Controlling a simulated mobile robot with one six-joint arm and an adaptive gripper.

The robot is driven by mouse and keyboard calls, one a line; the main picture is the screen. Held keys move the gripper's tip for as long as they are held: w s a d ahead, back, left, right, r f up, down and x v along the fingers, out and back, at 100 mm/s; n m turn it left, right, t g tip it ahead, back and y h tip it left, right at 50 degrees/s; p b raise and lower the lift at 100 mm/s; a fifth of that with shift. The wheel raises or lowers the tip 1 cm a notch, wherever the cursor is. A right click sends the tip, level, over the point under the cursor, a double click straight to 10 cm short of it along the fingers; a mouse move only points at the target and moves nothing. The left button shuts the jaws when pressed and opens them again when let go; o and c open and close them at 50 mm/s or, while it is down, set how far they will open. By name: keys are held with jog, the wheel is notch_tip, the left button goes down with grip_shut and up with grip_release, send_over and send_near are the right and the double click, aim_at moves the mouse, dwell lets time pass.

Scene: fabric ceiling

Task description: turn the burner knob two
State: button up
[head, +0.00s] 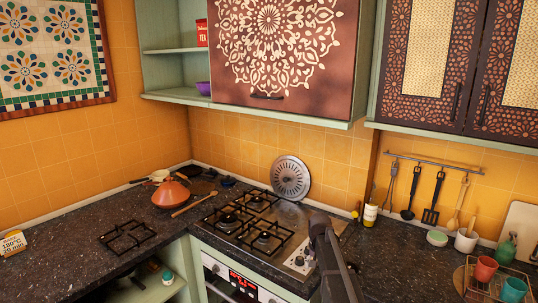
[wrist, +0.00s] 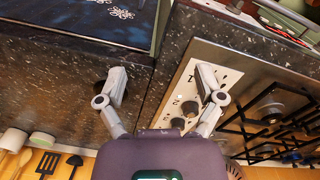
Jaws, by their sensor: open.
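The knob panel lies along the edge of the steel hob (wrist: 265,75) in the wrist view, with printed numbers 1 and 2. Burner knob two (wrist: 190,108) appears to be the dark round knob beside the printed 2. Another dark knob (wrist: 178,123) sits just below it. My gripper (wrist: 160,80) is open and empty. Its right finger is over the panel near the 1 and hides part of it; its left finger is over the dark counter. In the head view, knobs (head: 299,260) show at the hob's right side, partly behind my arm.
Black burner grates (head: 262,235) fill the hob left of the knobs. A round metal lid (head: 290,178) leans on the wall behind. A terracotta tagine (head: 171,194) and a wooden spoon (head: 194,206) stand left. A rack with cups (head: 500,282) is far right.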

jog(key=s+f+n+b, duration=0.1)
jog(key=s+f+b, duration=0.3)
jog(key=s, duration=0.8)
jog(key=s+f+n+b, duration=0.2)
jog(key=s+f+b, duration=0.1)
jog(key=s, duration=0.9)
jog(key=shift+a+f+b, duration=0.15)
jog(key=shift+f+b, duration=0.25)
jog(key=shift+f, duration=0.3)
